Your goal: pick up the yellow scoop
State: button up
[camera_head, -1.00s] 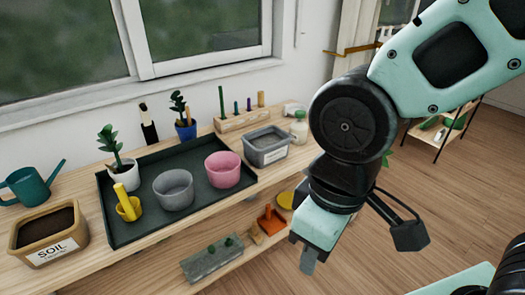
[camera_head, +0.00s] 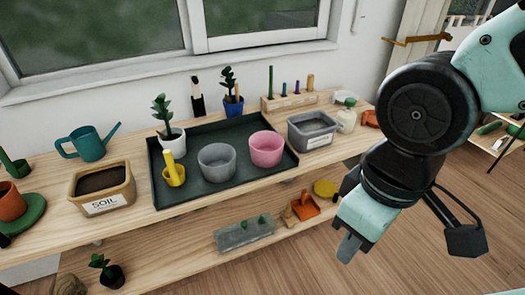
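The yellow scoop (camera_head: 174,175) stands on the left part of the dark tray (camera_head: 220,193), its handle pointing up. It is just in front of a white pot with a plant and to the left of a grey pot. My gripper (camera_head: 347,248) hangs in front of the bench at the right, well to the right of the scoop and apart from it. Its fingertips point down, and I see it from a side where the gap between them does not show. Nothing is visible in it.
The grey pot (camera_head: 216,163) and pink pot (camera_head: 266,149) share the tray. A soil box (camera_head: 101,188) stands left of the tray, a watering can (camera_head: 88,143) behind it. A grey bin (camera_head: 311,132) is to the right. The lower shelf holds an orange dustpan (camera_head: 305,206).

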aim_at(174, 174)
jog(key=i+l, duration=0.25)
jog(key=i, duration=0.2)
jog(key=i+l, duration=0.25)
jog(key=i, duration=0.2)
jog(key=u, duration=0.5)
jog(key=i+l+u, duration=0.1)
jog(key=u, duration=0.35)
jog(key=i+l+u, duration=0.1)
jog(key=u, duration=0.4)
jog(key=l+u, duration=0.1)
jog(key=u, duration=0.35)
